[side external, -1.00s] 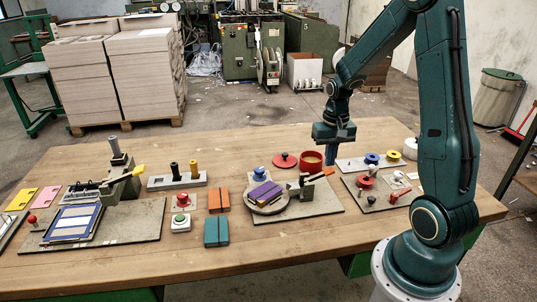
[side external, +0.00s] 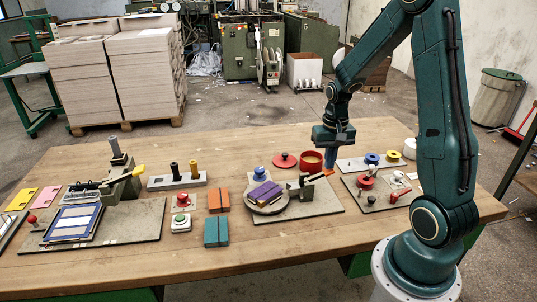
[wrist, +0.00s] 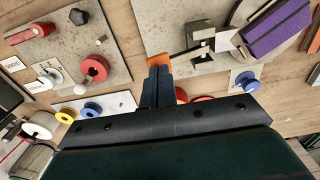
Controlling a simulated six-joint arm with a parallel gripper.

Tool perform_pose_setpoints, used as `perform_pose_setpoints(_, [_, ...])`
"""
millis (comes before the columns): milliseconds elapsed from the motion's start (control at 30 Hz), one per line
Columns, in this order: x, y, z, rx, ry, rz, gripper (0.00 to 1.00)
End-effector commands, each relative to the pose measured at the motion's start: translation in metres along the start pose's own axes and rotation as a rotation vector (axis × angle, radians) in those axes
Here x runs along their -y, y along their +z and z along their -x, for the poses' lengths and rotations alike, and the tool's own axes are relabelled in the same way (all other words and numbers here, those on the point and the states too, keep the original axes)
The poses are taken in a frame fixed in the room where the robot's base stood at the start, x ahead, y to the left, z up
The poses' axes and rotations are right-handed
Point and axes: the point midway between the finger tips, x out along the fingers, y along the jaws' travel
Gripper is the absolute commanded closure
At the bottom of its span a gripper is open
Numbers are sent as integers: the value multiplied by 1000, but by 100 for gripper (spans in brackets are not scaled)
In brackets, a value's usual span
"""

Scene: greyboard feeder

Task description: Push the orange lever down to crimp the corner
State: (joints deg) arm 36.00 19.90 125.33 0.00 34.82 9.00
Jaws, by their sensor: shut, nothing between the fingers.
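The orange lever (side external: 329,172) is the orange tip of a dark arm on the grey crimping post (side external: 306,189). It also shows in the wrist view (wrist: 158,60) right at my fingertips. My gripper (side external: 330,167) is shut and empty, with its blue fingers pointing down just above or on the orange tip. I cannot tell whether they touch. In the wrist view, my gripper (wrist: 155,72) partly overlaps the orange tip. The purple box (side external: 265,193) rests on a round grey turntable (side external: 269,209) left of the post. It also shows in the wrist view (wrist: 275,25).
A red cup (side external: 311,161) and a red lid (side external: 284,161) stand behind the lever. A blue knob (side external: 259,173) is near the turntable. To the right is a plate with a red spool (side external: 365,181) and a red-handled part (side external: 393,197). The front right table is clear.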

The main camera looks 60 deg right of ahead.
Motion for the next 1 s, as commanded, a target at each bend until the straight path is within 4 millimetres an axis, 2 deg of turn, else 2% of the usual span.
perform_pose_setpoints(1000, [0, 0, -29, 1, 0, 0, 100])
